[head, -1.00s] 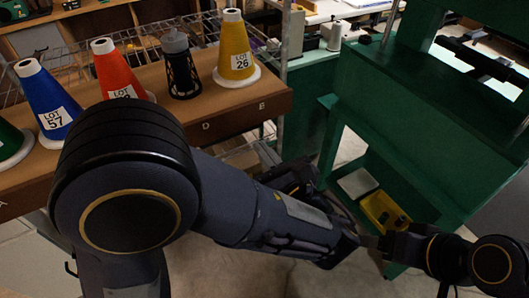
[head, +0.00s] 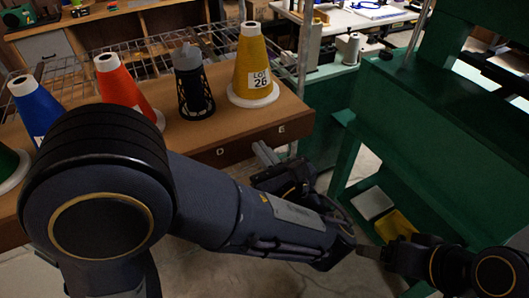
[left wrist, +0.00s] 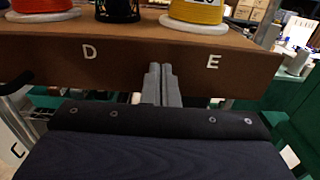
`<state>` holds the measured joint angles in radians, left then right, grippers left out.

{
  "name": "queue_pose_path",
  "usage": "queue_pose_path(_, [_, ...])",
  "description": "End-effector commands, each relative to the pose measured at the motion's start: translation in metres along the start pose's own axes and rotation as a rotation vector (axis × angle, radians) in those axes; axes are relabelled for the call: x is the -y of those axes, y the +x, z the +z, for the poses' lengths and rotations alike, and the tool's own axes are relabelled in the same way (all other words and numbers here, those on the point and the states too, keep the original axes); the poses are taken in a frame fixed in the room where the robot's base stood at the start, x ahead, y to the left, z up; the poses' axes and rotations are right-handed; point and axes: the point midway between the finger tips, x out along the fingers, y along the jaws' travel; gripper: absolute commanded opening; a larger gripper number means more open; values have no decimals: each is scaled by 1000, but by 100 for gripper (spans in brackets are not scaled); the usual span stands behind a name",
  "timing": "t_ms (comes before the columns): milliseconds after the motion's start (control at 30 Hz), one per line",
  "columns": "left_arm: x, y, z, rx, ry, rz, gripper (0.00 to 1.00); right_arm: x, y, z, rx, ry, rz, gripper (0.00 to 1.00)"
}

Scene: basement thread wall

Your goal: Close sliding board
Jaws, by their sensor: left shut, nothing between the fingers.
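The brown board (head: 235,158), with letters on its front edge, carries thread cones; its edge also shows in the left wrist view (left wrist: 120,62). My left gripper (head: 264,153) is shut and empty, its grey fingers at the front edge between the letters D and E. In the left wrist view the fingertips (left wrist: 161,72) overlap the lower part of that edge; whether they touch it I cannot tell. My right gripper (head: 368,252) is low at the right, by the green frame, apart from the board; its jaws are unclear.
Blue (head: 38,110), orange (head: 125,85) and yellow (head: 252,62) cones and a dark mesh holder (head: 192,85) stand on the board. A wire rack (head: 150,58) is behind. The green frame (head: 430,130) stands right, with a yellow tray (head: 395,226) low inside.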

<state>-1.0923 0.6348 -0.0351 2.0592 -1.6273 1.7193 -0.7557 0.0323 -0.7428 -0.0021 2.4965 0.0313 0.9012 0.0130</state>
Motion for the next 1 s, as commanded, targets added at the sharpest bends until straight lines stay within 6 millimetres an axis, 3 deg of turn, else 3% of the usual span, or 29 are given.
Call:
queue_pose_path(267, [-2, 48, 2, 1, 1, 9, 0, 4, -10, -5, 0, 0, 0, 74])
queue_pose_path(700, [-3, 164, 0, 1, 0, 9, 0, 7, -16, -8, 0, 0, 0, 74])
queue_pose_path(1000, [-2, 217, 0, 1, 0, 6, 0, 7, -15, -8, 0, 0, 0, 74])
